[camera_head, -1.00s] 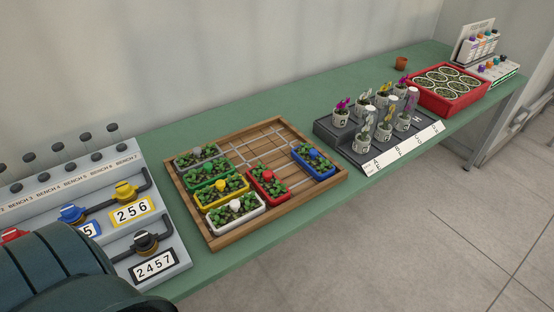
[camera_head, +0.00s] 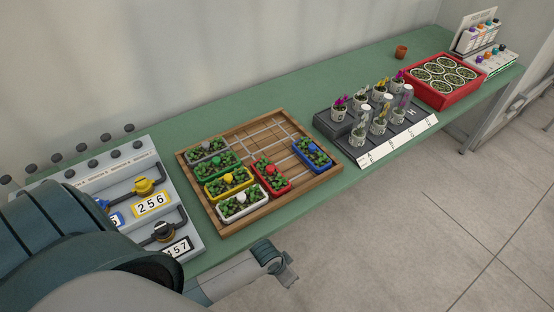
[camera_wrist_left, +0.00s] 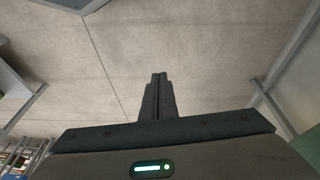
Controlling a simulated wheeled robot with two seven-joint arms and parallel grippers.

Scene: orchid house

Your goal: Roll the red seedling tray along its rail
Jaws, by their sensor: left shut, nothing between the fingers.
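The red seedling tray (camera_head: 277,191), with green seedlings and a red knob, sits in the wooden rail frame (camera_head: 232,230) on the bench. It stands between the yellow and white trays on its left and the blue tray on its right. My left gripper (camera_head: 287,268) is off the bench's front edge, below and in front of the frame, apart from the red tray. In the left wrist view its fingers (camera_wrist_left: 158,80) are shut and empty over the floor. My right gripper is in neither view.
Grey (camera_head: 204,154), green (camera_head: 209,174), yellow (camera_head: 226,190), white (camera_head: 243,212) and blue (camera_head: 314,163) trays share the frame. A valve panel (camera_head: 180,215) stands left. A black orchid stand (camera_head: 352,142) and red crate (camera_head: 440,101) stand right. Floor in front is clear.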

